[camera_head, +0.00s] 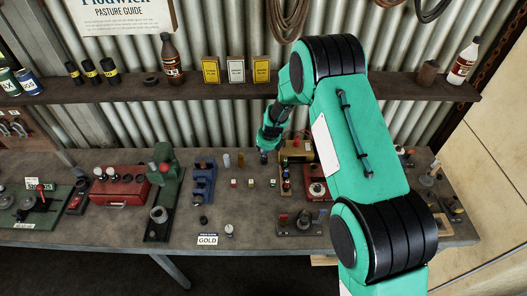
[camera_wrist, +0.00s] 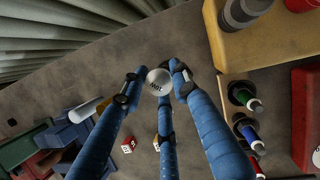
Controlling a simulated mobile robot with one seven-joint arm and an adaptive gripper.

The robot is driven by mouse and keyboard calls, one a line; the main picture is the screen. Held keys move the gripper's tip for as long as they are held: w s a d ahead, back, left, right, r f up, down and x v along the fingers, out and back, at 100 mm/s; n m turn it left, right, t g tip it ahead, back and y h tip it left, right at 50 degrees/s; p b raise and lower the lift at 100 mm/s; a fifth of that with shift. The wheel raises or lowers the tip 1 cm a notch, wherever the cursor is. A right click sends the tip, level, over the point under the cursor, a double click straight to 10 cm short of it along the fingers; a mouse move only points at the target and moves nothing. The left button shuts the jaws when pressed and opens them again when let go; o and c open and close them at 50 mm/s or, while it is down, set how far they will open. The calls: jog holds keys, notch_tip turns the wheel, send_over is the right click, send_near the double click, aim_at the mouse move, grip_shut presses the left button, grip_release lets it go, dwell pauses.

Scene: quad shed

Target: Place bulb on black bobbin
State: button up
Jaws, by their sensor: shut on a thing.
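My gripper (camera_head: 265,150) is over the back of the bench. In the wrist view its blue fingers (camera_wrist: 158,84) close around a round silvery thing (camera_wrist: 158,80) with dark marks on top. I cannot tell for sure whether it is the bulb. A small pale bulb-like thing (camera_head: 229,230) stands near the front edge, by the GOLD label. A small black thing (camera_head: 203,220) beside it may be the black bobbin; its shape is too small to tell.
Bobbins with coloured bands (camera_wrist: 245,98) stand in a rack to the right of my gripper. Small dice (camera_wrist: 128,145) lie nearby. A blue stand (camera_head: 203,182), a green machine (camera_head: 162,190) and a red box (camera_head: 120,188) are to the left. The corrugated wall is close behind.

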jog(key=shift+f, duration=0.1)
jog(key=o, duration=1.1)
jog(key=shift+o, duration=0.2)
jog(key=v, duration=1.2)
jog(key=shift+d, duration=0.1)
